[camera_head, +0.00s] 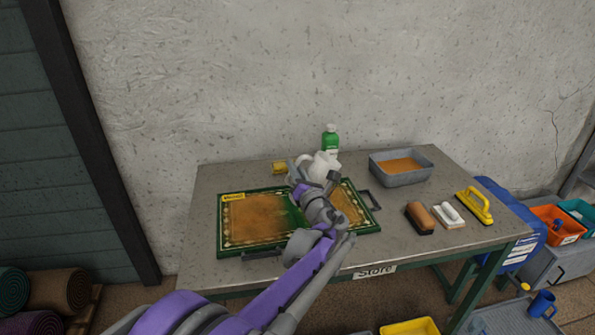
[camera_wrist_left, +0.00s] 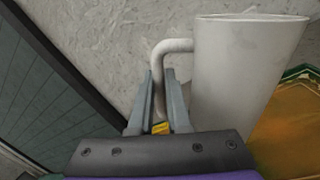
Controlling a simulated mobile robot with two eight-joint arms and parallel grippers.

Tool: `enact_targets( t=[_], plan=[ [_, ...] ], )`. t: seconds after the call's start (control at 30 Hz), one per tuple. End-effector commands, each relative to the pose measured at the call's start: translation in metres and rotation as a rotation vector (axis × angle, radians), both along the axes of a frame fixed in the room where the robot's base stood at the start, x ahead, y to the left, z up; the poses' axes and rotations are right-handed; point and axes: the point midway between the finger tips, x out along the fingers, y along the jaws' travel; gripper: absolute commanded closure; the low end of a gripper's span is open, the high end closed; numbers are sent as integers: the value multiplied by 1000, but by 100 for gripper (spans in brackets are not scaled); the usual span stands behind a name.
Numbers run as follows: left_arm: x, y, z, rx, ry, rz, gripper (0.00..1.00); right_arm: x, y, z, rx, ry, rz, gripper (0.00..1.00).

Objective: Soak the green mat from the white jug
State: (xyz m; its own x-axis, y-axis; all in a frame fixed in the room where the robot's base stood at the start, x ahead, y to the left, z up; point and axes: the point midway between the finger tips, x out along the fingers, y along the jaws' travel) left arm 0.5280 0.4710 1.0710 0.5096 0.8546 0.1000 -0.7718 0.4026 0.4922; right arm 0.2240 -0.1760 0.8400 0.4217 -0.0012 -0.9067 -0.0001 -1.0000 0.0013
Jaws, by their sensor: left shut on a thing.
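The green-bordered mat (camera_head: 262,218) lies flat on the table, with brown dirt over most of its face and a greener streak near its middle. It also shows at the right of the left wrist view (camera_wrist_left: 292,128). My left gripper (camera_wrist_left: 162,105) is shut on the handle of the white jug (camera_wrist_left: 245,75). In the head view the jug (camera_head: 324,164) is over the far part of the mat, partly hidden by my gripper and wrist. I cannot tell how far it is tilted, and no water shows. My right gripper is not in view.
A green bottle (camera_head: 330,140) and a yellow block (camera_head: 280,168) stand behind the mat. A grey basin (camera_head: 401,179) with brown contents is at the back right. A brown brush (camera_head: 420,218), a white brush (camera_head: 448,215) and a yellow scrubber (camera_head: 474,206) lie at the right.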

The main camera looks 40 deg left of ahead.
Motion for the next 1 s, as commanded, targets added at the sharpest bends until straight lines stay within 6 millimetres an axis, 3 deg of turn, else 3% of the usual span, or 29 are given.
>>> enact_targets(
  t=[0.2,1.0],
  plan=[
    [1,0,8,99,115,0,100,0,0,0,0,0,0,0],
    [4,-4,9,203,236,-1,100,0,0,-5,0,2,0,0]
  ],
)
